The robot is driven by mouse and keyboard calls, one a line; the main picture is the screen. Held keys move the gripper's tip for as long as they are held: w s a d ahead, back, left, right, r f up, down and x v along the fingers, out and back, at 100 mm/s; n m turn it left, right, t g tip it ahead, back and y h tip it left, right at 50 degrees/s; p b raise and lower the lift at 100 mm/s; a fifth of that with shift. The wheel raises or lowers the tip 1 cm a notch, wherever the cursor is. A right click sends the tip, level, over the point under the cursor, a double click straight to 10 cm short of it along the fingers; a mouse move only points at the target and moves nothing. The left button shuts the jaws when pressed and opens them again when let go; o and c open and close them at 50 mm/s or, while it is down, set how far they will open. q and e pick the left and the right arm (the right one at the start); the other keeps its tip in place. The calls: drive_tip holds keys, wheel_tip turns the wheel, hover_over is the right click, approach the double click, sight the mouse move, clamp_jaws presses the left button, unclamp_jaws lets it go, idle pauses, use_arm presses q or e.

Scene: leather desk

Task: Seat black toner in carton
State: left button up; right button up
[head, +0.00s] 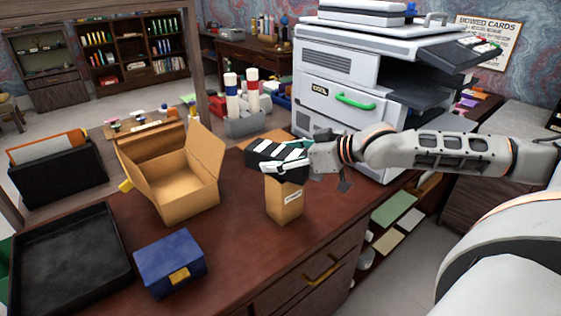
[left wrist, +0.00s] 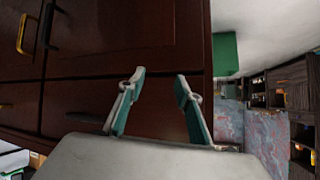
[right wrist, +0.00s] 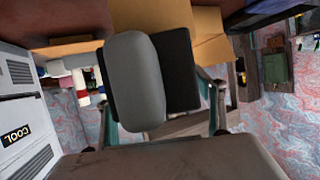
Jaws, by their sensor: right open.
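The black toner (head: 262,163), a dark block with white stripes on top, is at the top of a narrow tan box (head: 285,200) with a label. I cannot tell whether it rests on the box. An open cardboard carton (head: 190,190) stands to its left, flaps up, with no toner visible inside. My right gripper (head: 288,160) is open with its fingers around the toner. In the right wrist view a grey and black block, apparently the toner (right wrist: 140,80), lies between the spread fingers. My left gripper (left wrist: 160,90) is open and empty, in front of the desk's drawers.
A blue box (head: 160,265) with a yellow clasp and a black tray (head: 62,280) stand at the desk's front left. A large printer (head: 330,100) stands behind the right gripper. A grey caddy (head: 245,124) with bottles is behind the toner. Bare desk lies between carton and narrow box.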

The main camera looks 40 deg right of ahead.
drive_tip(key=c, duration=1.5)
use_arm(q)
drive_tip(key=shift+s+d+f, duration=0.1)
drive_tip(key=shift+s+f, duration=0.15)
drive_tip(key=shift+s, duration=0.25)
use_arm(e)
drive_tip(key=shift+c, duration=0.4)
drive_tip(key=shift+r, duration=0.15)
